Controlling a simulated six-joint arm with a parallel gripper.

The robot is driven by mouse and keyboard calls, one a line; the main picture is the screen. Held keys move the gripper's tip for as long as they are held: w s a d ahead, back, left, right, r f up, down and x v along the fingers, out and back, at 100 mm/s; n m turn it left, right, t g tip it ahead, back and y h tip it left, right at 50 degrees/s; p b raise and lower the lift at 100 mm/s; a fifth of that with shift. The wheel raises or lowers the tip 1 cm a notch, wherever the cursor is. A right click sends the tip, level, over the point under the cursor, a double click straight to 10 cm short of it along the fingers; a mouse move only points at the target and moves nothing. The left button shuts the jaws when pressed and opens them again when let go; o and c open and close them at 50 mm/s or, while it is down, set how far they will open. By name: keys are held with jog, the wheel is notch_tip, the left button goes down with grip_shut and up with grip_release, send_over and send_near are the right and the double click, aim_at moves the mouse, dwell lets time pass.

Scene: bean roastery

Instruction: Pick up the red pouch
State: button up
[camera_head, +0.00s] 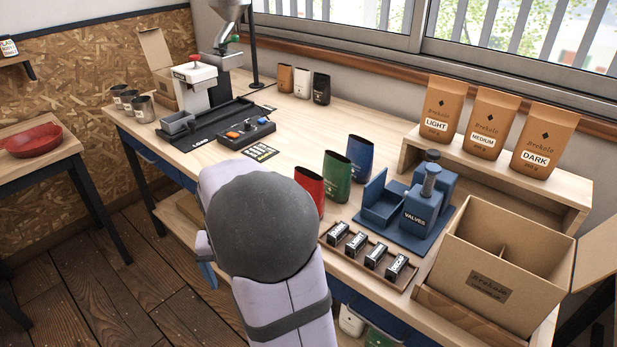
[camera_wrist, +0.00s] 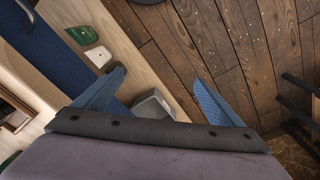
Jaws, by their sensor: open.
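The red pouch (camera_head: 311,188) stands upright on the workbench in the head view, at the near end of a row with a green pouch (camera_head: 337,180) and a blue pouch (camera_head: 359,153). My arm hides its left side and lower part. My gripper (camera_head: 207,273) is mostly hidden behind my arm, to the left of the red pouch, by the bench's front edge. In the wrist view my gripper (camera_wrist: 160,84) has its blue fingers wide apart with nothing held. I cannot make out the red pouch in the wrist view.
A tray of small labelled blocks (camera_head: 337,263), a blue valve station (camera_head: 411,238) and an open cardboard box (camera_head: 497,324) stand right of the pouches. A sealing machine (camera_head: 194,86) stands at the back left. The wrist view shows floorboards (camera_wrist: 228,35) and a grey bin (camera_wrist: 152,106).

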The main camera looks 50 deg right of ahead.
jog(key=d+r+m+p, duration=0.3)
jog(key=d+r+p, duration=0.2)
jog(key=d+r, duration=0.1)
jog(key=d+r+m+p, duration=0.3)
jog(key=d+r+p, duration=0.2)
jog(key=d, duration=0.4)
jog(key=d+r+m+h+p, duration=0.1)
jog(key=d+r+m+p, duration=0.2)
jog(key=d+r+p, duration=0.2)
jog(key=shift+s+d+r, duration=0.2)
jog(key=shift+d+r, duration=0.25)
jog(key=shift+d, duration=0.2)
jog(key=shift+s+d+r, duration=0.15)
jog(key=shift+d+r, duration=0.3)
jog(key=shift+d, duration=0.2)
jog(key=shift+w+d+f+p, duration=0.15)
jog(key=shift+f+p, duration=0.35)
jog(key=shift+f, duration=0.7)
jog(key=shift+d+f+p, duration=0.15)
jog(key=shift+f+p, duration=0.4)
jog(key=shift+f, duration=0.7)
jog(key=shift+w+d+f+p, duration=0.15)
jog(key=shift+f+p, duration=0.35)
jog(key=shift+f, duration=0.7)
jog(key=shift+s, duration=0.1)
jog(key=shift+c, duration=0.3)
jog(key=c, duration=1.1)
jog(key=shift+o, duration=0.2)
jog(key=shift+r, duration=0.1)
